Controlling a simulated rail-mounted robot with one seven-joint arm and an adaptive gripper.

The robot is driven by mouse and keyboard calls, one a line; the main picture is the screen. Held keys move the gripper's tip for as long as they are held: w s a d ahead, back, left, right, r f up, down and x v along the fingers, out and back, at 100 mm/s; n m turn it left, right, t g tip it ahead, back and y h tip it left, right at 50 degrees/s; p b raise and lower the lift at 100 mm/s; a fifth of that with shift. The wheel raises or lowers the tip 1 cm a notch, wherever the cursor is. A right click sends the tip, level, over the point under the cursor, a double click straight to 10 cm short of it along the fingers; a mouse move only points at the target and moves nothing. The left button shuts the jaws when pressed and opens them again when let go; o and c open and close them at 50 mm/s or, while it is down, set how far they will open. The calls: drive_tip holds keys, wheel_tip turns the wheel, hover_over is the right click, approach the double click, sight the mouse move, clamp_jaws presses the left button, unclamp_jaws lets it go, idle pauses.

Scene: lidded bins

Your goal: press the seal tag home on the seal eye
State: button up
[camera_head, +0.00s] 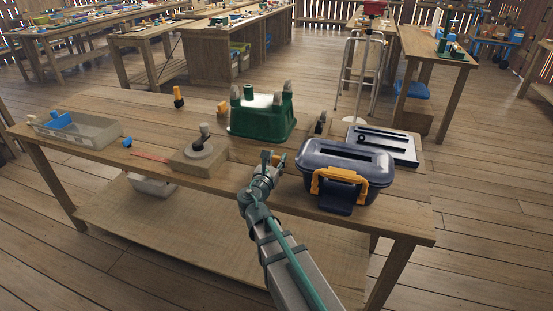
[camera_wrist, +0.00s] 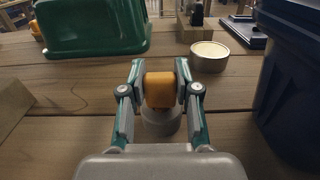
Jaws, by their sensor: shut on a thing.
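My gripper (camera_head: 272,157) is over the front part of the workbench, just left of the dark blue lidded bin. In the wrist view my gripper (camera_wrist: 160,72) is shut on an orange block (camera_wrist: 160,90), one finger on each side. A grey round piece (camera_wrist: 160,121) shows directly below the block; I cannot tell whether the two are joined. The orange block also shows beside the fingers in the head view (camera_head: 282,160). I cannot tell for sure that it is the seal tag. The dark blue bin (camera_head: 352,163) has a yellow latch (camera_head: 333,182) on its front. No seal eye can be made out.
A green upturned bin (camera_head: 262,115) stands behind my gripper. A round tin (camera_wrist: 209,57) stands ahead right in the wrist view. A block with a grey disc (camera_head: 198,158) is to the left, and a grey tray (camera_head: 75,130) farther left. A dark flat panel (camera_head: 385,142) lies behind the blue bin.

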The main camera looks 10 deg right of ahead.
drive_tip(key=o, duration=0.9)
drive_tip(key=v, duration=0.7)
drive_tip(key=shift+s+a, duration=0.15)
drive_tip(key=shift+s, duration=0.1)
